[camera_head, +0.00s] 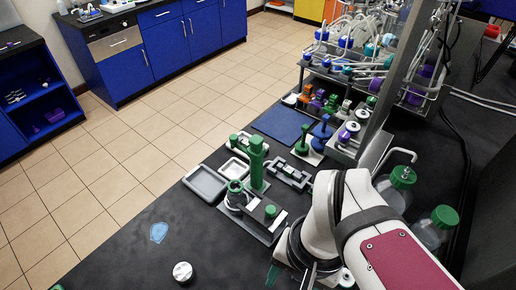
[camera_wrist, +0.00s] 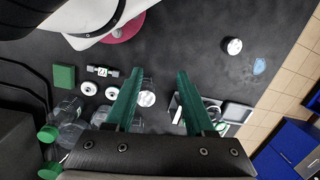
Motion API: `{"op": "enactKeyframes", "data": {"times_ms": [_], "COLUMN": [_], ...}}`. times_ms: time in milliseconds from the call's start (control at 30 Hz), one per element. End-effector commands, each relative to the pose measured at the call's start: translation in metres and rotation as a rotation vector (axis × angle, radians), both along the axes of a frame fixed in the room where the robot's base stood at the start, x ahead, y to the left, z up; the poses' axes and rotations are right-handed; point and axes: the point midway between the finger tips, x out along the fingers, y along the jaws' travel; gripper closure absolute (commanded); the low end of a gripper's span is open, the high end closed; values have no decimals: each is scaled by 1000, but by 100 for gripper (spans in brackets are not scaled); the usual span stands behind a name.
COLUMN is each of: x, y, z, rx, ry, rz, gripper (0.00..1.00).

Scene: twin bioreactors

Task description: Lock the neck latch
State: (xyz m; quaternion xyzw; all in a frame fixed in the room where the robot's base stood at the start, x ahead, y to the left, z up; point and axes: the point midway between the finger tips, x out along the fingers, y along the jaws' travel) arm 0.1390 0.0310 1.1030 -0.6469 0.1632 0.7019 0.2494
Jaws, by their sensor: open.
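My gripper (camera_wrist: 160,72) is open and empty, its two green fingers apart over the dark bench in the wrist view. In the head view one green fingertip (camera_head: 273,273) shows beside my arm at the bottom; the rest is hidden. A station with a green post (camera_head: 257,160), a round green-rimmed neck (camera_head: 235,187) and a dark block with green parts (camera_head: 265,213) stands up and left of my arm. In the wrist view that station (camera_wrist: 200,108) lies partly behind the right finger. I cannot tell which part is the neck latch or how it is set.
Green-capped bottles (camera_head: 402,177) stand right of my arm. Pale trays (camera_head: 205,183) lie left of the station. A white round piece (camera_head: 183,272) sits alone on the front bench. A tubing rack (camera_head: 420,60) stands at the back right. The front-left bench is mostly clear.

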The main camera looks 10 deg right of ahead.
Motion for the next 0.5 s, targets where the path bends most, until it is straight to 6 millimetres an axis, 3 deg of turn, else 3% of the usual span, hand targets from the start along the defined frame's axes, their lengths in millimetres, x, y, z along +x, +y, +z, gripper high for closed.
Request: {"op": "enactKeyframes", "data": {"times_ms": [33,267,400,500], "x": [11,105,157,181], "y": [-3,-21,-26,-28], "z": [3,6,-11,-22], "rx": [-24,-274,-417,-479], "ry": [31,163,137,100], "rz": [-88,-901,-1349,-1570], "gripper": [57,98,100,100]}}
